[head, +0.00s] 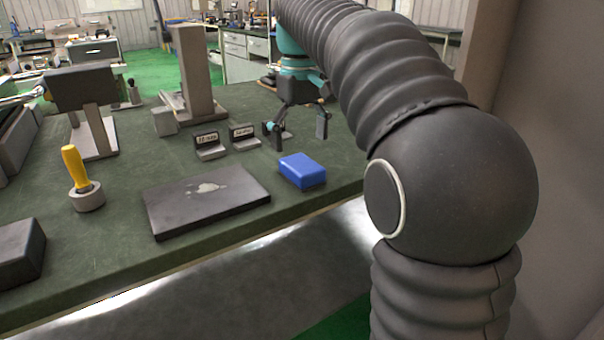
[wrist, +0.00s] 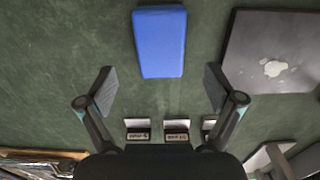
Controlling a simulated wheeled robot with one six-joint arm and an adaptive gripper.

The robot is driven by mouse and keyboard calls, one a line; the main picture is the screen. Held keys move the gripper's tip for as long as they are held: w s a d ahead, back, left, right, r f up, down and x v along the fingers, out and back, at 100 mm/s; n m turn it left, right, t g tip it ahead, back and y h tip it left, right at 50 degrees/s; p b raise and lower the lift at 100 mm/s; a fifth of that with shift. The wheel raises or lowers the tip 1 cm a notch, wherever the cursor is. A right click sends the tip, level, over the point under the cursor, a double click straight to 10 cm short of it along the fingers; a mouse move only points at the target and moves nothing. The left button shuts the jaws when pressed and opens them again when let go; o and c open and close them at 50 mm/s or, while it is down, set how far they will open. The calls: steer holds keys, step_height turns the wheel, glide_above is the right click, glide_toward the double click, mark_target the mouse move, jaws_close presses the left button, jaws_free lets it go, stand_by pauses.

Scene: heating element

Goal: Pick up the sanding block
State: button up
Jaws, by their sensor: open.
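The sanding block is most likely the blue rectangular block (head: 303,170), lying flat on the green table near its front edge, right of the laptop. It also shows in the wrist view (wrist: 160,42), at the top middle, fully visible. My gripper (head: 297,132) is open and empty above the table, behind the block in the head view. In the wrist view my gripper's fingertips (wrist: 160,88) are spread wide, and the block lies beyond them, roughly centred between them. Nothing touches the block.
A yellow-handled tool (head: 76,168) stands in a grey round holder (head: 87,197). A dark box (head: 20,251) is at the front left. The green table (head: 110,240) is bare around the block.

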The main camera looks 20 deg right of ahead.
mark_target(302, 163)
steer(key=shift+s+f+b, duration=0.15)
steer(key=shift+f+b, duration=0.15)
steer(key=shift+f, duration=1.2)
steer(key=shift+s+f+b, duration=0.15)
steer(key=shift+f+b, duration=0.1)
steer(key=shift+f, duration=1.2)
steer(key=c, duration=1.3)
steer(key=shift+r, duration=0.1)
